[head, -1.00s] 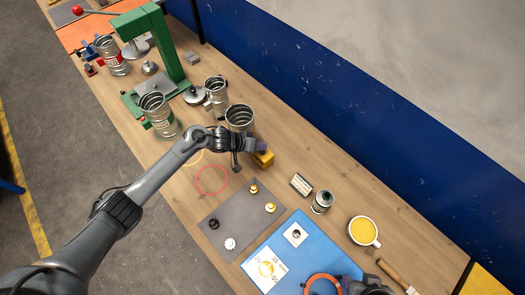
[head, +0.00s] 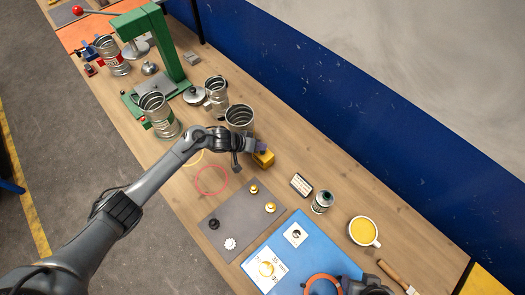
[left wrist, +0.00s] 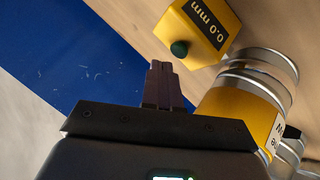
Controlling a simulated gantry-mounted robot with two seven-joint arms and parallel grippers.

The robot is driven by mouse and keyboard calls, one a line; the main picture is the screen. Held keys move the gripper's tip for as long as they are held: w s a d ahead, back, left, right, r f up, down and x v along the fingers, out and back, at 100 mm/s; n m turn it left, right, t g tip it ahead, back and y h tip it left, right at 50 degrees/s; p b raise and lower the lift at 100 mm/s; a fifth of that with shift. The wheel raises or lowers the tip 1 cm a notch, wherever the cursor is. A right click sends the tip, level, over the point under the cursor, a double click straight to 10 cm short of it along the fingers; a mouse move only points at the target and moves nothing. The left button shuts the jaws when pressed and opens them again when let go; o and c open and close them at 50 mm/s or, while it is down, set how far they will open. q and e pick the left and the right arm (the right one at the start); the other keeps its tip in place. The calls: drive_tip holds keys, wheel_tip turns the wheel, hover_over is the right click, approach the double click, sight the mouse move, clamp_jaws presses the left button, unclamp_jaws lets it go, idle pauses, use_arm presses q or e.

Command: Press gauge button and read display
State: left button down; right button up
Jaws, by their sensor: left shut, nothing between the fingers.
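The yellow gauge (head: 264,160) stands on the wooden bench beside a steel duct piece. In the left wrist view the gauge (left wrist: 208,32) has a dark display reading 0.0 mm, upside down in the picture, and a dark green button (left wrist: 179,48) on its side. My left gripper (head: 261,148) is shut and empty, right by the gauge in the head view. In the left wrist view its fingertips (left wrist: 161,66) point near the button, with a small gap seen between them in the picture. A dark part, probably of my right arm, shows at the bottom edge; its fingers cannot be made out.
A duct piece with a yellow label (left wrist: 240,110) is close to the left gripper. Several duct pieces and a green press (head: 165,45) stand at the upper left. A grey mat (head: 232,215), a blue board (head: 320,250) and a yellow-filled mug (head: 363,231) lie lower down.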

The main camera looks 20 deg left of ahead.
idle(0.5)
use_arm(q)
drive_tip(key=shift+f, duration=0.2)
drive_tip(key=shift+f, duration=0.2)
idle(0.4)
drive_tip(key=shift+f, duration=0.4)
idle(0.3)
idle(0.3)
drive_tip(key=shift+r+p, duration=0.8)
